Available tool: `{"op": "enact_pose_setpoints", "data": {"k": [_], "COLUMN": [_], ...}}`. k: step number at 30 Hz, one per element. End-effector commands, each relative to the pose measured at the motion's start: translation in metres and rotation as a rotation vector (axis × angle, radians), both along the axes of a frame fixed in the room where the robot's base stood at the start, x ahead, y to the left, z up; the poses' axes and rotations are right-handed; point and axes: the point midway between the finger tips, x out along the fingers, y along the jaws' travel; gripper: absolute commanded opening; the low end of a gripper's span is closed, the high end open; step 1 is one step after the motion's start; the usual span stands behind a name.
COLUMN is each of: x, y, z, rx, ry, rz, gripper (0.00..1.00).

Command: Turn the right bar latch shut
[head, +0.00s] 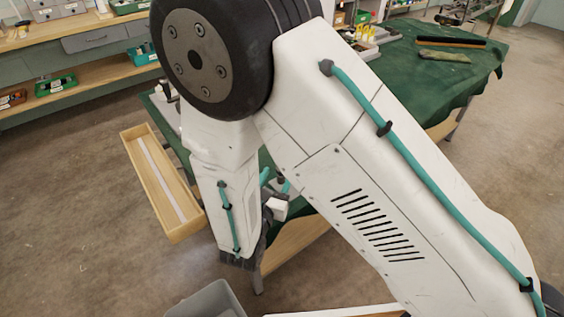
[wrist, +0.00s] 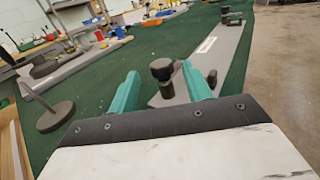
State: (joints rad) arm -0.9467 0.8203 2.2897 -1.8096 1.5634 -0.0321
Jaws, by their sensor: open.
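In the wrist view my gripper (wrist: 160,71) is open, with its two teal fingers spread apart. A dark round-topped knob (wrist: 162,68) shows between the fingertips, with a short post under it. It looks like part of a latch at the near end of a long grey bar (wrist: 228,48) that carries a white label. A small dark post (wrist: 212,78) shows by the right finger. A similar dark fitting (wrist: 231,17) is at the far end of the bar. I cannot tell which way the latch is turned or whether a finger touches it. In the head view my arm hides this spot.
A green cloth (wrist: 105,80) covers the table. A dark round base with a thin rod (wrist: 55,115) stands at left in the wrist view. In the head view, a long wooden tray (head: 135,150) is left of my arm and a grey bin (head: 205,302) stands below.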

Motion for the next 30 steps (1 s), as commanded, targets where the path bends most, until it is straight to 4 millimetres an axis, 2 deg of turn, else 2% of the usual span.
{"op": "enact_pose_setpoints", "data": {"k": [3, 9, 14, 21, 26, 30], "x": [0.020, 0.045, 0.053, 0.053, 0.053, 0.053], "y": [-0.011, -0.020, -0.022, -0.021, -0.021, -0.021], "z": [0.000, 0.001, 0.001, 0.001, 0.001, 0.001], "rx": [0.001, 0.002, 0.001, 0.001, 0.001, 0.001], "ry": [0.000, -0.001, 0.000, 0.000, 0.000, 0.000], "rz": [-0.007, -0.005, -0.003, -0.001, -0.001, -0.001], "gripper": [0.49, 0.49, 0.49, 0.49, 0.05, 0.05]}}
